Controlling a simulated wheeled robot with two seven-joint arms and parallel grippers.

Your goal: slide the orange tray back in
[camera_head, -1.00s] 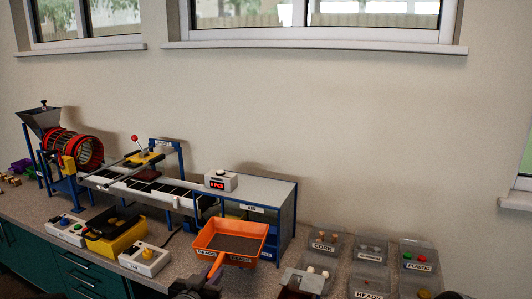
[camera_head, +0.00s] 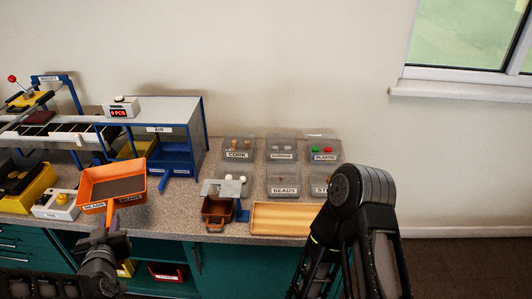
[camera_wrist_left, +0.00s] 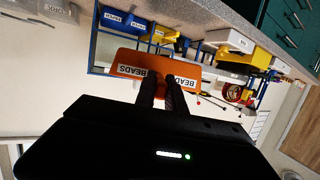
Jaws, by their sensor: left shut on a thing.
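The orange tray (camera_head: 84,187) has a dark inside and white BEADS labels on its front wall. In the head view it is out in front of the blue AIR stand (camera_head: 190,150), at its lower left. My left gripper (camera_head: 110,224) is shut on the tray's orange handle, at the front. The left wrist view shows the tray's front wall (camera_wrist_left: 128,57) with my dark fingers (camera_wrist_left: 160,82) over its middle. The part of the handle between the fingers is hidden. My right arm shows at the right of the head view, but its gripper cannot be seen.
A small brown bin (camera_head: 217,208) under a grey stand is right of the tray. Clear labelled boxes, such as BEADS (camera_head: 284,191), and a wooden tray (camera_head: 283,219) lie farther right. A white control box (camera_head: 55,204) and yellow bin (camera_head: 28,190) are left.

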